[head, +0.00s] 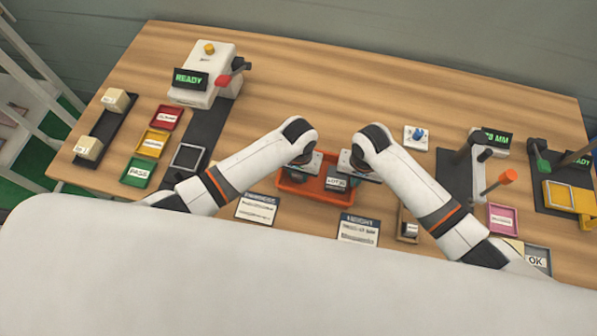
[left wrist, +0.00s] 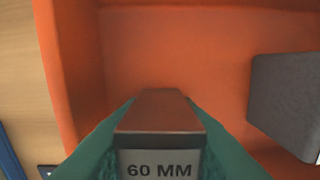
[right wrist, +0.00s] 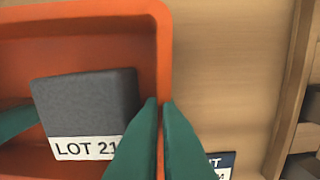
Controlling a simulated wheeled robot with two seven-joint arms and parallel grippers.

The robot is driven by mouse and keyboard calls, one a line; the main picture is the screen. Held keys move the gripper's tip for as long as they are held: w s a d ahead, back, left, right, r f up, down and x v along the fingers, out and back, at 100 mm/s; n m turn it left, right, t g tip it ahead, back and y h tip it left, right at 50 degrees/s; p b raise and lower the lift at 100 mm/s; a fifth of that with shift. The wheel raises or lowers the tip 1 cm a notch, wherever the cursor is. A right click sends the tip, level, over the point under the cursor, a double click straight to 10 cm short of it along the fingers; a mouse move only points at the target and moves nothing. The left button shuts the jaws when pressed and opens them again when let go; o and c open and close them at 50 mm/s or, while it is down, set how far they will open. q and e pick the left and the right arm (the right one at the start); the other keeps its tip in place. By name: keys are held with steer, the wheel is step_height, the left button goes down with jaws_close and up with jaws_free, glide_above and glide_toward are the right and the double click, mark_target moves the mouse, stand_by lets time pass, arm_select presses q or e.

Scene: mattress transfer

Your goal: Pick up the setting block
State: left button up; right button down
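The setting block is a red-brown block labelled "60 MM" (left wrist: 160,125). In the left wrist view it sits between the green fingers of my left gripper (left wrist: 160,140), which touch both its sides. I cannot tell whether it is clear of the tray floor. The orange tray (head: 316,196) lies mid-table; my left gripper (head: 302,165) is over its left part, hiding the block in the head view. My right gripper (right wrist: 160,104) is at the tray's right wall, its fingers close on either side of the wall. A grey block labelled "LOT 21" (right wrist: 85,105) stands in the tray between the grippers.
Two printed cards (head: 257,208) (head: 358,229) lie in front of the tray. A white machine reading "READY" (head: 205,88) and coloured trays (head: 152,142) stand left. A measuring stand (head: 478,160), a pink tray (head: 503,219) and a yellow fixture (head: 562,196) stand right. Table behind the tray is mostly clear.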

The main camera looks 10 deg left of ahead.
arm_select(q)
jaws_close()
steer(key=shift+r, duration=0.15)
step_height(320, 180, up, 10)
steer(key=shift+f, duration=0.1)
stand_by(0.5)
arm_select(e)
steer(key=c, duration=1.6)
jaws_free()
steer(key=shift+o, duration=0.2)
steer(key=shift+r, duration=0.1)
step_height(320, 180, up, 12)
